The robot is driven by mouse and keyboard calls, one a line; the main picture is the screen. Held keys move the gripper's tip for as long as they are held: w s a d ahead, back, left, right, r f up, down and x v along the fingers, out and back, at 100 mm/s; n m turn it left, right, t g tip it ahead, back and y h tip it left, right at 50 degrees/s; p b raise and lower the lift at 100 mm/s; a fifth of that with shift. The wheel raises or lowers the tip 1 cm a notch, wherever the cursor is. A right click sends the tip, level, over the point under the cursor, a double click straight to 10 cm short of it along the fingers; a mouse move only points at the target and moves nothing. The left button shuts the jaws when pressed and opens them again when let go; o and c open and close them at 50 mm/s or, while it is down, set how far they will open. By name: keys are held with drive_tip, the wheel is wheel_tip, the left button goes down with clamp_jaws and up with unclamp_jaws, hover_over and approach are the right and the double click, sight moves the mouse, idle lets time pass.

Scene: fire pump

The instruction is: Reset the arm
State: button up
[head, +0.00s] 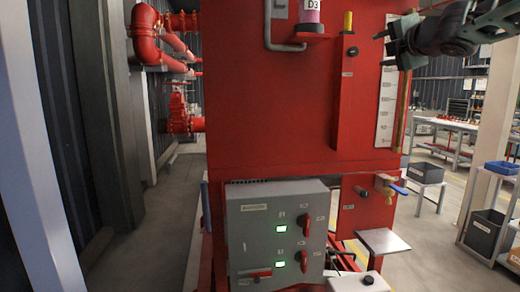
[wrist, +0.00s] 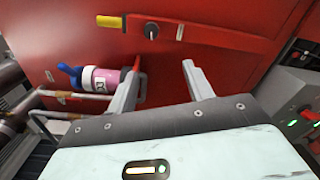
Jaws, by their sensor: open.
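My gripper (head: 395,48) is raised at the top right of the head view, in front of the right part of the red pump housing (head: 270,100). In the wrist view my gripper (wrist: 160,82) has its two fingers apart with nothing between them. The red housing fills the space beyond the fingers.
A grey control box (head: 280,235) with two lit green indicators stands low in front. A blue-handled valve (head: 388,187) juts out at right. Red pipes (head: 147,35) run at upper left. Workbenches (head: 450,125) and bins stand at right. The left aisle floor is clear.

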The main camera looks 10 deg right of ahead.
drive_tip(key=s+a+f+m+g, duration=0.4)
drive_tip(key=s+a+f+m, duration=0.15)
drive_tip(key=a+f, duration=0.6)
drive_tip(key=s+a+f+m+g, duration=0.4)
drive_tip(key=s+a+f, duration=0.4)
drive_tip(key=f, duration=0.7)
drive_tip(key=s+a+f+m+g, duration=0.1)
drive_tip(key=s+f+g, duration=0.2)
drive_tip(key=s, duration=0.6)
drive_tip(key=s+a+f+m+g, duration=0.2)
drive_tip(key=s+f+g, duration=0.1)
drive_tip(key=s+f, duration=0.5)
drive_tip(key=s+a+f+m+g, duration=0.2)
drive_tip(key=s+f, duration=0.3)
drive_tip(key=s, duration=0.6)
drive_tip(key=shift+s+a+f+g, duration=0.2)
drive_tip(key=shift+f+g, duration=0.15)
drive_tip(key=shift+g, duration=0.45)
